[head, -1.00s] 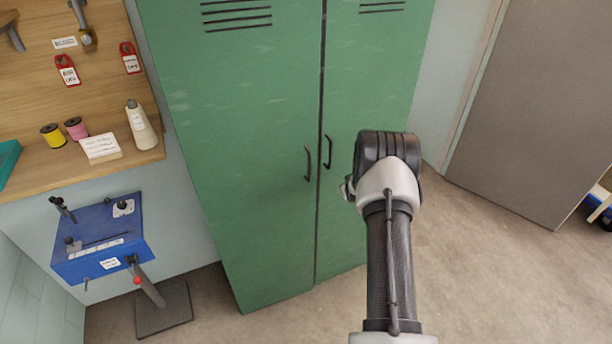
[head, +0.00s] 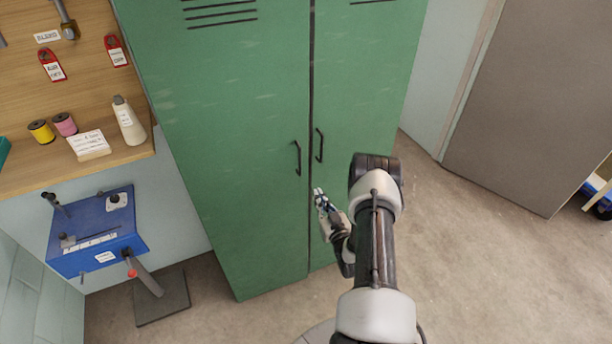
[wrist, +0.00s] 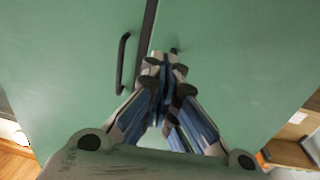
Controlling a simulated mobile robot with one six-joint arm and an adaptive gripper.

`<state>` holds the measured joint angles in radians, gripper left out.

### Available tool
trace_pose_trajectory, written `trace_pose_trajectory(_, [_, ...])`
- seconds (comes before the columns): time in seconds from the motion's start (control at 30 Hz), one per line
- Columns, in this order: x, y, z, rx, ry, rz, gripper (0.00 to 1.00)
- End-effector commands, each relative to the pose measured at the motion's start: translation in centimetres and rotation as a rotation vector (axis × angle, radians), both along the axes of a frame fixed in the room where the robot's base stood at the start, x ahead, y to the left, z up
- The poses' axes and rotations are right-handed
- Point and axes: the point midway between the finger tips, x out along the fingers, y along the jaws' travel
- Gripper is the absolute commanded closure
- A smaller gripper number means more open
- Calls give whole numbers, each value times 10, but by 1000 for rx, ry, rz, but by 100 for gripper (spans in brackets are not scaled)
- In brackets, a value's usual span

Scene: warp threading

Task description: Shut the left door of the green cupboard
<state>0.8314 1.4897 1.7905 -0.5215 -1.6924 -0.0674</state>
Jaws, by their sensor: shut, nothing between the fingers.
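The green cupboard stands in the middle of the head view. Its left door (head: 235,150) and right door (head: 358,90) both look flush, with a thin dark seam between them. The left door has a black handle (head: 297,158) beside the seam, and the right door has its own handle (head: 320,146). My gripper (head: 319,194) is shut and empty, in front of the doors just below the handles and near the seam.
A blue machine (head: 98,232) on a post stands left of the cupboard. Above it is a wooden bench (head: 30,176) with spools and a bottle. A grey panel (head: 535,100) stands at the right. The floor (head: 455,240) right of the cupboard is clear.

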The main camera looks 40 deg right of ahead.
Motion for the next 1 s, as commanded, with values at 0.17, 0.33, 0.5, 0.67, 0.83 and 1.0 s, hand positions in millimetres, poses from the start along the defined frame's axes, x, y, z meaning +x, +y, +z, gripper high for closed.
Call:
trace_pose_trajectory(0.17, [39, -12, 0, -4, -3, 3, 100])
trace_pose_trajectory(0.33, [72, -23, 0, -4, -2, 2, 100])
trace_pose_trajectory(0.5, [96, -31, 0, -3, -1, 1, 100])
trace_pose_trajectory(0.67, [107, -35, 0, -1, 1, 0, 100])
trace_pose_trajectory(0.83, [110, -36, 0, 0, 2, -1, 100])
trace_pose_trajectory(1.0, [110, -36, 0, 0, 2, -1, 100])
